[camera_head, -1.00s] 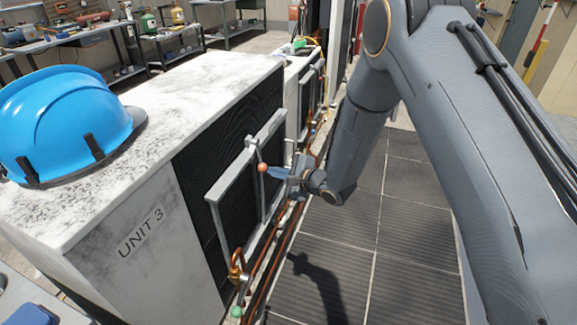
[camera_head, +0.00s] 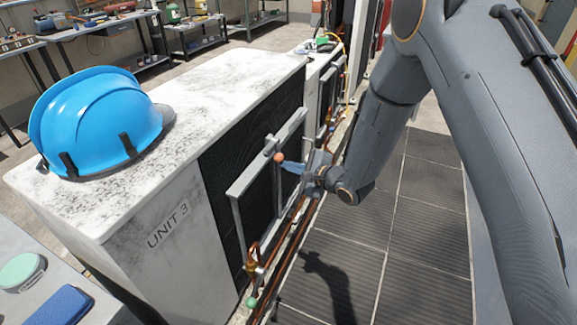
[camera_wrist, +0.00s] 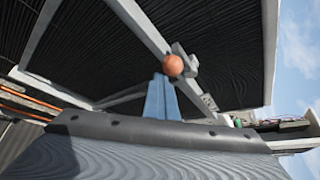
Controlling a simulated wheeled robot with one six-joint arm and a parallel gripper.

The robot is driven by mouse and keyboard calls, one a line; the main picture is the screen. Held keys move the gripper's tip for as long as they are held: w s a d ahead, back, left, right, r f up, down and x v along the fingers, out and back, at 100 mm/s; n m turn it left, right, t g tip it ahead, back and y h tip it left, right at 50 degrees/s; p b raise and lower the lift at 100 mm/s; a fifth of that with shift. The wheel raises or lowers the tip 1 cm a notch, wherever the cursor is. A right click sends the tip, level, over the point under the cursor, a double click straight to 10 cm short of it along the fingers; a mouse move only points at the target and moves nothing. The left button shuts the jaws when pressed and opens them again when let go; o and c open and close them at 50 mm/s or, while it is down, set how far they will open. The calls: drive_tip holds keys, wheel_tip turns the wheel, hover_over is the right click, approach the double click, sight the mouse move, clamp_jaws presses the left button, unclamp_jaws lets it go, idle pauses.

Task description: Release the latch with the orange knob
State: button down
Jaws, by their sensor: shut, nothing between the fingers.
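The orange knob (camera_head: 279,157) sits on the latch at the grey frame (camera_head: 262,165) on the side of the condenser marked UNIT 3. My gripper (camera_head: 290,166) is at the knob's right, its blue fingers together and pointing at it. In the wrist view the knob (camera_wrist: 173,65) is just beyond the fingertips of my gripper (camera_wrist: 161,82), slightly right of them. The grey latch block (camera_wrist: 186,58) shows behind the knob. Nothing is between the fingers. I cannot tell whether the tips touch the knob.
A blue hard hat (camera_head: 95,120) lies on top of the UNIT 3 condenser (camera_head: 205,90). Copper pipes (camera_head: 290,240) and a brass valve (camera_head: 254,265) run low along its side. A second condenser stands behind. The tiled walkway (camera_head: 410,230) at right is clear.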

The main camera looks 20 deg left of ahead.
drive_tip(key=shift+a+r, duration=0.25)
drive_tip(key=shift+r, duration=0.3)
wheel_tip(320, 180, down, 4)
drive_tip(key=b, duration=0.2)
drive_tip(key=d+r+b, duration=0.1)
drive_tip(key=d+r, duration=0.3)
drive_tip(key=d, duration=0.6)
